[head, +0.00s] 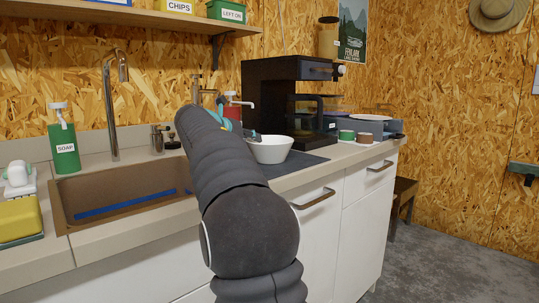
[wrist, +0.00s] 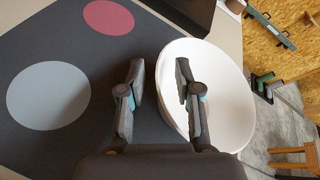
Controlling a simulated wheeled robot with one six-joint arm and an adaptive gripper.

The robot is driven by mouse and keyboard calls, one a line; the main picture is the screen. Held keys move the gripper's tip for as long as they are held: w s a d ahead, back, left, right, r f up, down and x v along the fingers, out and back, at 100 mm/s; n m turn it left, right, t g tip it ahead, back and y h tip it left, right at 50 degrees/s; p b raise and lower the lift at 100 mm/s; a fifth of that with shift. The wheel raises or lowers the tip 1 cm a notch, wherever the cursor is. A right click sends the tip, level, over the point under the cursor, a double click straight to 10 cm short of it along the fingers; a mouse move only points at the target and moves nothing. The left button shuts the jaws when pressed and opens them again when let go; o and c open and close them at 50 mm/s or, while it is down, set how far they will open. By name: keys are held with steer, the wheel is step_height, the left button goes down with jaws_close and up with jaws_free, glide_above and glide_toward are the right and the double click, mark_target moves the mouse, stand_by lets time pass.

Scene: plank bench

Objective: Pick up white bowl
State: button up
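The white bowl (head: 271,152) stands upright on a dark mat (head: 296,163) on the counter, in front of the black coffee machine. In the wrist view the bowl (wrist: 225,95) fills the right of the middle and looks empty. My gripper (wrist: 159,66) is open, with its two fingers apart. One finger lies over the inside of the bowl and the other lies outside its near wall, so the rim passes between them. No grip on the wall shows. In the head view my arm partly hides the gripper (head: 254,136) at the bowl's left rim.
The coffee machine (head: 272,95) stands close behind the bowl. The sink (head: 120,196) with a tall faucet (head: 112,105) and a green soap bottle (head: 64,145) are to the left. Small cups (head: 364,138) and a grey box stand to the right. A shelf (head: 150,16) hangs above.

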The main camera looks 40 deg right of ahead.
steer(key=shift+d, duration=0.2)
jaws_close()
